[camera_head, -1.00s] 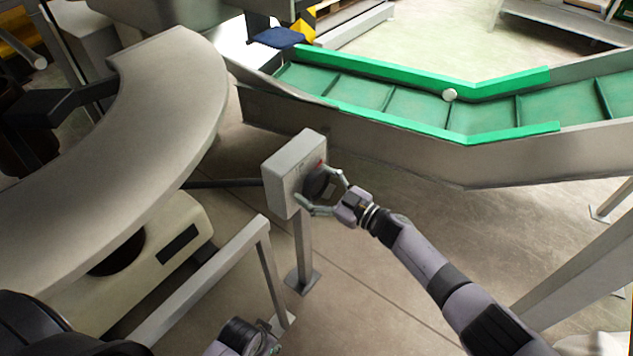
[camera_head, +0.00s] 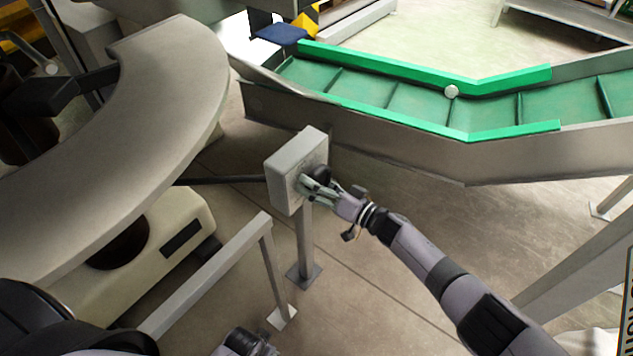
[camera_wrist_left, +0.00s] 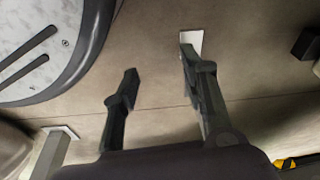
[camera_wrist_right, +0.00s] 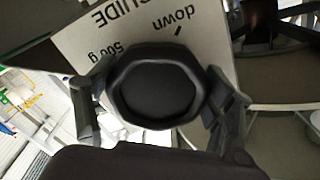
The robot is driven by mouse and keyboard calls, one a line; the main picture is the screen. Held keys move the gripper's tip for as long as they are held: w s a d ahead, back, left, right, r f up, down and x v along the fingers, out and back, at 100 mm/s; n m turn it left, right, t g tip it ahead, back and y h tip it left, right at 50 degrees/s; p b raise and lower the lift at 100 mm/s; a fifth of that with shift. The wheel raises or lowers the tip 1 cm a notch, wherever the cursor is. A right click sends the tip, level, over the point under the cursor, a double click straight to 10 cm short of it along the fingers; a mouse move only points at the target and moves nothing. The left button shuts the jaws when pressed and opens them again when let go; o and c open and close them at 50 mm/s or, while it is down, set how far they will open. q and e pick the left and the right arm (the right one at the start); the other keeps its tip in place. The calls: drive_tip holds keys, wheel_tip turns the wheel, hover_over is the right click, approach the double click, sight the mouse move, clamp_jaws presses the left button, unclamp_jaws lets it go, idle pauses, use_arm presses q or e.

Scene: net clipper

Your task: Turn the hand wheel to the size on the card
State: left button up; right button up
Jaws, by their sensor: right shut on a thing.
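A grey box (camera_head: 290,172) on a post carries the black hand wheel (camera_head: 322,173), partly hidden by my right gripper (camera_head: 312,186) in the head view. In the right wrist view the wheel (camera_wrist_right: 156,88) is a rounded black knob between the two fingers of my right gripper (camera_wrist_right: 160,110), which is shut on it. The pale panel (camera_wrist_right: 95,40) behind it shows "GUIDE", "down" and "500 g" upside down. My left gripper (camera_wrist_left: 155,85) is open and empty above the floor; it shows at the bottom of the head view (camera_head: 262,347). I cannot make out a size card.
A curved grey surface (camera_head: 140,110) lies to the left. A grey rail frame (camera_head: 215,270) stands in front of the post. A lettered sign (camera_head: 628,300) is cut off at right.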

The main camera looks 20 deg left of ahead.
drive_tip(key=shift+m, duration=0.6)
use_arm(q)
drive_tip(key=shift+s+f, duration=0.45)
drive_tip(key=shift+f, duration=0.05)
use_arm(e)
drive_tip(key=shift+m, duration=0.7)
drive_tip(key=shift+s, duration=0.1)
drive_tip(key=o, duration=1.1)
use_arm(q)
drive_tip(key=shift+w, duration=0.15)
use_arm(e)
drive_tip(key=shift+o, duration=0.2)
use_arm(q)
drive_tip(key=shift+d, duration=0.1)
